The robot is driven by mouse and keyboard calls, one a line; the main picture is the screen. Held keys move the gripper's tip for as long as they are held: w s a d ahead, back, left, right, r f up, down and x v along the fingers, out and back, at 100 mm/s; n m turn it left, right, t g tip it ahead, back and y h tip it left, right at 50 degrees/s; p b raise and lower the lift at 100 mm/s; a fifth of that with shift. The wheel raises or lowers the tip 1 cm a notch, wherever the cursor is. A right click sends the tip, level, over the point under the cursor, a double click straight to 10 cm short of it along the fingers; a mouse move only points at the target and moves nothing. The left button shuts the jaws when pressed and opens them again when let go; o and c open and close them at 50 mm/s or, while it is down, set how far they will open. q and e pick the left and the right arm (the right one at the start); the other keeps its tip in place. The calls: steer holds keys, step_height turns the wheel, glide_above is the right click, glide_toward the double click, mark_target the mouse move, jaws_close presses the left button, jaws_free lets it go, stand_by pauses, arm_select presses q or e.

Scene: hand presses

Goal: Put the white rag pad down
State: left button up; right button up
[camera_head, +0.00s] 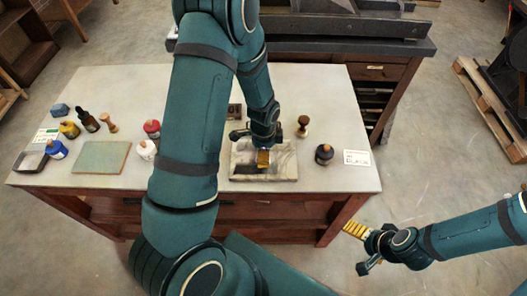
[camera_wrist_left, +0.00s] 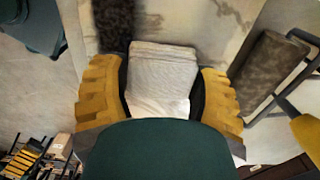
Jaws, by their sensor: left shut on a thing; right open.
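The white rag pad (camera_wrist_left: 160,78) sits between the yellow fingers of my left gripper (camera_wrist_left: 158,98) in the left wrist view, and the gripper is shut on it. In the head view my left gripper (camera_head: 263,158) points down over the pale, stained slab (camera_head: 284,173) on the table. The slab also shows behind the pad in the left wrist view (camera_wrist_left: 205,22). I cannot tell whether the pad touches it. My right gripper (camera_head: 357,248) is open and empty, off the table's front right side.
The pale table (camera_head: 330,100) bears a green pad (camera_head: 100,157) and several small bottles at left. A dark jar (camera_head: 324,154), a brown wooden-knobbed thing (camera_head: 303,126) and a white label card (camera_head: 356,158) stand right of the slab. My left arm hides the table's middle.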

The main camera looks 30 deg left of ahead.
arm_select(q)
steer(key=o, duration=1.3)
steer(key=shift+f, duration=0.15)
steer(key=shift+c, duration=0.2)
steer(key=shift+r, duration=0.35)
step_height(320, 180, up, 11)
steer(key=p, duration=0.2)
steer(key=s+d+f+n, duration=0.1)
steer(key=d+f+n, duration=0.1)
steer(key=d+f, duration=0.1)
steer(key=s+d+f+n+h, duration=0.1)
steer(key=d+f+n, duration=0.1)
steer(key=d+f, duration=0.1)
steer(key=s+d+f+n+h, duration=0.1)
steer(key=d+f+n, duration=0.1)
steer(key=d+f, duration=0.1)
steer(key=shift+s+d+t, duration=0.2)
steer(key=shift+d+t, duration=0.2)
steer(key=shift+d, duration=0.25)
steer(key=s+d+f+n+t+h, duration=0.1)
steer(key=s+d+f+n, duration=0.3)
steer(key=d+n, duration=0.3)
steer(key=shift+s+f+n+h, duration=0.25)
steer(key=shift+s+n+h, duration=0.05)
steer(key=shift+s+h, duration=0.15)
steer(key=shift+a, duration=0.1)
